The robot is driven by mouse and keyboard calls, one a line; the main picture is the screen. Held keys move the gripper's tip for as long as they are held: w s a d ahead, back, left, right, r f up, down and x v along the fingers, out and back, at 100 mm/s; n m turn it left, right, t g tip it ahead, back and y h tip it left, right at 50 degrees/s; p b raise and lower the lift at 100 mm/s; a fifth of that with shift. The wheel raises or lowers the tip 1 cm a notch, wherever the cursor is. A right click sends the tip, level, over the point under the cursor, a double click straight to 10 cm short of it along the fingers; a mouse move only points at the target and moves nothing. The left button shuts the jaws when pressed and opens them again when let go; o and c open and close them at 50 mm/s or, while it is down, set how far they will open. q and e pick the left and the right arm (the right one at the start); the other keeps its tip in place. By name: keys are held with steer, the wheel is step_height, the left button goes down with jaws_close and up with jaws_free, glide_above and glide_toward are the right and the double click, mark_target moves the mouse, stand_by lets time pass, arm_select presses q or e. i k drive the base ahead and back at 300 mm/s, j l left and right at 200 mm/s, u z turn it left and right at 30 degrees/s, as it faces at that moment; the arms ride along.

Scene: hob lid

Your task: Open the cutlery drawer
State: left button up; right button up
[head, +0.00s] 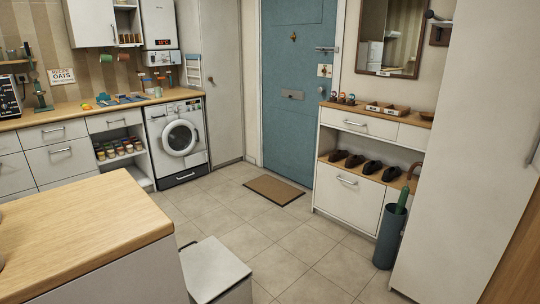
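A row of white drawers runs under the wooden counter on the left in the head view. One top drawer (38,136) has a bar handle and looks shut. Another top drawer (102,125), nearer the washing machine, also looks shut. A wider drawer front (75,163) sits below the first. I cannot tell from the fronts which is the cutlery drawer, and no cutlery inside a drawer shows. Neither of my grippers is in view.
A wooden-topped unit (80,228) fills the near left, with a pale bin-like box (214,268) beside it. A washing machine (160,158), doormat (273,190), shoe cabinet (343,193) and umbrella stand (388,240) stand around. The tiled floor (290,240) is clear in the middle.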

mark_target(104, 122)
steer(key=i+l+z, duration=0.15)
steer(key=i+z, duration=0.25)
steer(key=i, duration=0.4)
steer(key=i+j+z, duration=0.1)
steer(key=i+z, duration=0.3)
steer(key=i, duration=0.4)
steer(key=i+j+u, duration=0.1)
steer(key=i+u, duration=0.25)
steer(key=i, duration=0.2)
steer(key=i+l+u, duration=0.1)
steer(key=i+u, duration=0.25)
steer(key=i, duration=0.15)
steer(key=i+l+u, duration=0.3)
steer(key=i, duration=0.25)
steer(key=i+j+u, duration=0.2)
steer(key=i+u, duration=0.15)
steer(key=i, duration=0.15)
steer(key=i+j+u, duration=0.1)
steer(key=i+u, duration=0.25)
steer(key=i, duration=0.15)
steer(key=i+l+u, duration=0.1)
steer(key=i+u, duration=0.25)
steer(key=i, duration=0.15)
steer(key=i+j+u, duration=0.3)
steer(key=i+j, duration=0.75)
steer(key=j, duration=0.15)
